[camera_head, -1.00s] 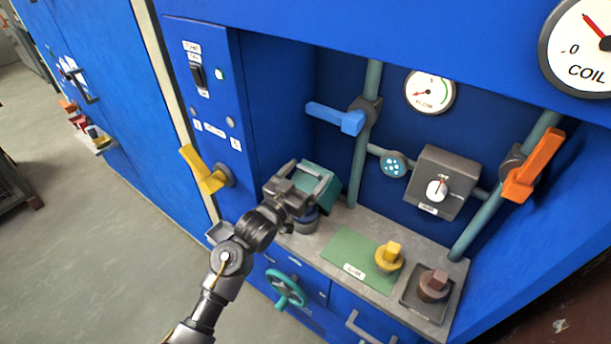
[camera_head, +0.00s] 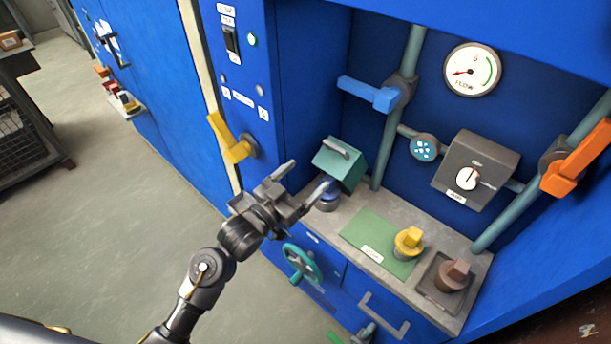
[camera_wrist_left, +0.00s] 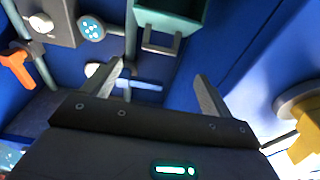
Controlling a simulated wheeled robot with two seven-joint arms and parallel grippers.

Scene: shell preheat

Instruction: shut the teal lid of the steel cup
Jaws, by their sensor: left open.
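The teal lid (camera_head: 338,161), a boxy cover with a grey bar handle, stands raised and tilted above the steel cup (camera_head: 328,201) at the left end of the grey counter. The cup is partly hidden by a finger of my left gripper (camera_head: 309,172). That gripper is open and empty, left of and in front of the lid, apart from it as far as I can tell. In the left wrist view the lid (camera_wrist_left: 177,14) and its handle show at the top, beyond the open fingertips (camera_wrist_left: 159,72). The right gripper is not in view.
A yellow lever (camera_head: 231,138) sticks out from the panel left of my gripper. A blue lever (camera_head: 370,94) is above the lid. A green mat (camera_head: 365,240) with a yellow-handled piece (camera_head: 408,242) lies to the right. A teal handwheel (camera_head: 303,264) is below the counter.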

